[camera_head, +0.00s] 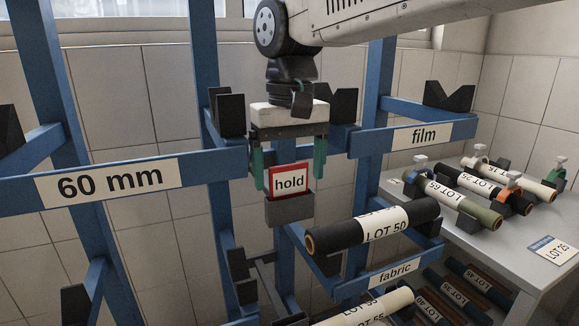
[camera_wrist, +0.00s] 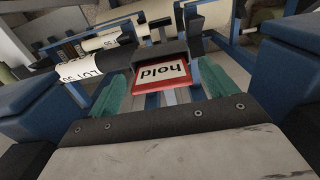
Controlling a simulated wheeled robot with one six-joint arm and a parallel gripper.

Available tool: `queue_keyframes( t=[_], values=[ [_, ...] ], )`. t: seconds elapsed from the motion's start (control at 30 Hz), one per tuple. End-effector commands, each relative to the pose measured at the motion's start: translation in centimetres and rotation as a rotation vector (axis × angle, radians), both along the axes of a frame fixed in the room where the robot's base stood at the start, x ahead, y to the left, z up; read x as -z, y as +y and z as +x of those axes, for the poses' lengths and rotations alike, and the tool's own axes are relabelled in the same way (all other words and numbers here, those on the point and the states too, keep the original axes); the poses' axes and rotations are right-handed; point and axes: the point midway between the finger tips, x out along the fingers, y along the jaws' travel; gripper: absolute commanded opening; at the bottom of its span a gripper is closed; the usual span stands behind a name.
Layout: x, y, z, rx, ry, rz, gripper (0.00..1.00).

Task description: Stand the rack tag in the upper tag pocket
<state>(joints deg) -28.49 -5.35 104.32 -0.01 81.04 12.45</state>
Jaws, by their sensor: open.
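The rack tag (camera_head: 289,181), a white card with a red border reading "hold", stands upright with its lower edge inside the grey tag pocket (camera_head: 289,210) on the blue rack. The tag also shows in the wrist view (camera_wrist: 161,75), with the dark pocket (camera_wrist: 160,50) beyond it. My gripper (camera_head: 289,188) is open around the tag. One green finger is on each side, with a gap between each finger and the tag. The pocket hides the tag's lower edge.
Blue rack beams with "60 mm" (camera_head: 108,183) and "film" (camera_head: 422,135) labels flank my gripper. A dark roll marked "LOT 50" (camera_head: 372,226) lies close below right. A grey table (camera_head: 470,235) with several rolls stands at the right.

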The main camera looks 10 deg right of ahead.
Motion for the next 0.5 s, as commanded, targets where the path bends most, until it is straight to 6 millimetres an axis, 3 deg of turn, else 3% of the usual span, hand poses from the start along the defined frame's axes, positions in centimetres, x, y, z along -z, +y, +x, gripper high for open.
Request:
queue_keyframes(
  t=[0.17,0.5],
  values=[
    [-1.5,0.0,0.1,0.0,-0.003,0.002,0.85],
    [-8.6,0.1,0.1,0.0,-0.003,0.002,0.85]
  ],
)
